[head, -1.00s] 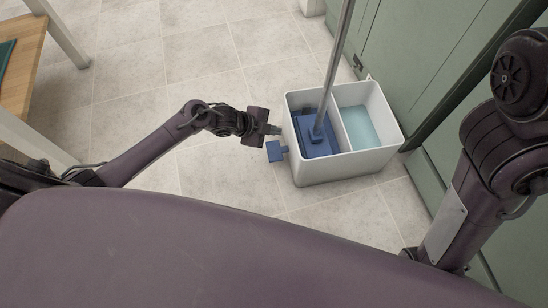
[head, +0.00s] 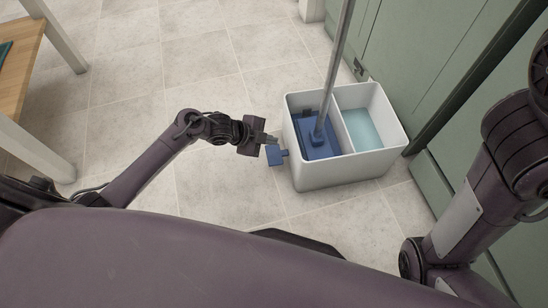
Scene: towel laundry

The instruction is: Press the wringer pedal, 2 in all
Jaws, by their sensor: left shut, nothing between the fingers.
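The blue wringer pedal (head: 278,156) sticks out from the left side of a white two-part bucket (head: 345,171). My left gripper (head: 273,141) is shut and empty, with its fingertips right over the pedal's upper edge; I cannot tell for sure whether they touch it. A mop with a grey metal pole (head: 334,75) stands in the bucket's left compartment, its blue head (head: 320,146) at the bottom of the pole. My right gripper is out of view; only links of that arm show at the right.
The bucket's right compartment holds pale blue water (head: 362,128). Green cabinets (head: 420,75) stand close behind and right of the bucket. A wooden table (head: 20,50) with white legs is at the upper left. The tiled floor (head: 200,75) between is clear.

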